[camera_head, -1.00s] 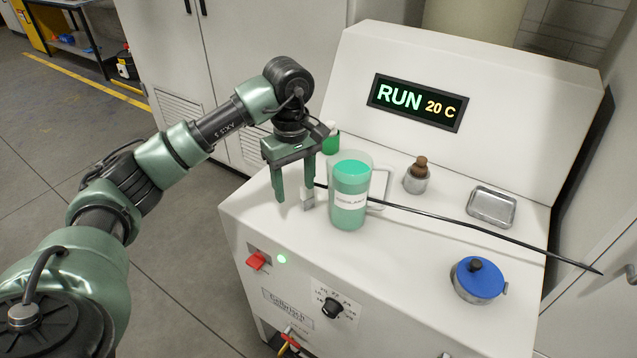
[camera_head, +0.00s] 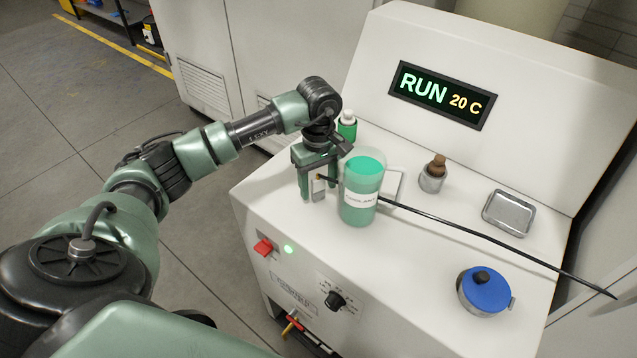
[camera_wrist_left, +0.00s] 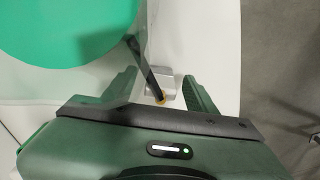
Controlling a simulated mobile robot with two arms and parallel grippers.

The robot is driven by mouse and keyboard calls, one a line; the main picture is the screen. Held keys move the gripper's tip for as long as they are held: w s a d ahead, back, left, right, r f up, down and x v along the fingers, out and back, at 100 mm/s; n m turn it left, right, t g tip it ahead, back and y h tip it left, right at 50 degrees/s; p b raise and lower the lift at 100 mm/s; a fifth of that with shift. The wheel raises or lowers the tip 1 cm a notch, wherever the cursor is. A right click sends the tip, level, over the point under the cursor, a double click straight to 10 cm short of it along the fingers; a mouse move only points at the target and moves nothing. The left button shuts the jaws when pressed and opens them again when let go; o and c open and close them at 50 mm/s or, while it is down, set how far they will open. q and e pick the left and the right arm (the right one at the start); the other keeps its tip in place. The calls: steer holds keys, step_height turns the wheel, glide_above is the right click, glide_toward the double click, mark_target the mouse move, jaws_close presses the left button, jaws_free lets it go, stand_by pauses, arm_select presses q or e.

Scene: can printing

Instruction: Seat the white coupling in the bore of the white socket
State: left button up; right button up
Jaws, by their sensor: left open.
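My left gripper (camera_head: 318,190) is open and points down at the back left of the machine top, left of the jug. A small pale grey-white block (camera_head: 319,184) stands between its fingers; it also shows in the left wrist view (camera_wrist_left: 162,76). The dark hose (camera_wrist_left: 143,60) ends at this block, with a brass-coloured ring (camera_wrist_left: 163,97) by its end. I cannot tell whether the block is the white coupling or the white socket, and no bore can be made out. The fingers look apart from the block. My right gripper is out of view.
A clear jug of green liquid (camera_head: 360,190) stands close right of the gripper, a green bottle (camera_head: 347,125) behind it. The hose (camera_head: 470,228) crosses the top to the right. A blue-lidded pot (camera_head: 484,290), metal tray (camera_head: 508,212) and stoppered cup (camera_head: 432,178) stand apart. The front middle is clear.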

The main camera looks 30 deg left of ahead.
arm_select(q)
steer(key=shift+f, duration=0.2)
jaws_close()
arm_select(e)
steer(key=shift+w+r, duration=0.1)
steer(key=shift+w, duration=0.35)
arm_select(q)
steer(key=shift+r, duration=0.15)
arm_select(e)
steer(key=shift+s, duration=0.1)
